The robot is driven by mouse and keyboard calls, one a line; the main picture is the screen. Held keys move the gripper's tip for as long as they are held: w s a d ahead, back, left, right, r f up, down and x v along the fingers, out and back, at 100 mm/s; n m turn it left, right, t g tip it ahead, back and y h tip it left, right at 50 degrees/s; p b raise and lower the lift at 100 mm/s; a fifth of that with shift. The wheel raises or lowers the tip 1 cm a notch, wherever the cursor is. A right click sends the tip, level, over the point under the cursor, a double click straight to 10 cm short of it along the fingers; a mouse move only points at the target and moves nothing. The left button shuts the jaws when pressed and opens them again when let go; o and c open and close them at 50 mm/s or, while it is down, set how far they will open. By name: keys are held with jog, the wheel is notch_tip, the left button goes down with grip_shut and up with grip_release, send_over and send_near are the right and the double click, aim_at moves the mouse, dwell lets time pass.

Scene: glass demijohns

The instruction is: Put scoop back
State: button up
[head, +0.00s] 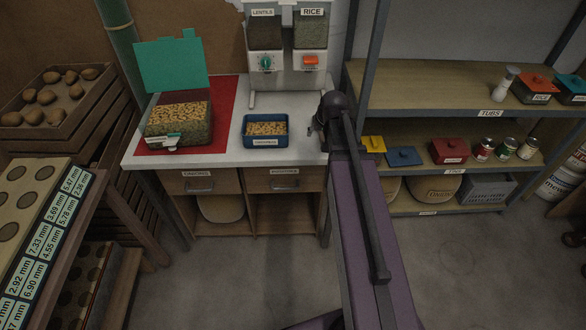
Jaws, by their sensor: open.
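I cannot make out a scoop in the head view; it may be hidden or too small to tell. A clear bin (183,137) of tan pieces stands on a red mat with its teal lid (172,65) raised. A blue tray (266,143) holds similar tan pieces on the white worktop. My gripper (313,128) is at the worktop's right end, to the right of the blue tray and apart from it. It is open, with its fingers small and partly hidden by my wrist; I see nothing held.
The lentils and rice dispenser (287,50) stands at the back of the worktop (225,160). A metal shelf unit (440,85) with tubs and tins is close on the right. A potato crate (50,102) is at left. Free worktop lies around the blue tray.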

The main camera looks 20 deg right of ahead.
jog(key=s+a+f+n+g, duration=0.1)
jog(key=s+a+n+g, duration=0.2)
jog(key=s+a, duration=1)
jog(key=shift+s+a+f+g, duration=0.3)
jog(key=shift+a+g, duration=0.6)
jog(key=shift+a, duration=0.2)
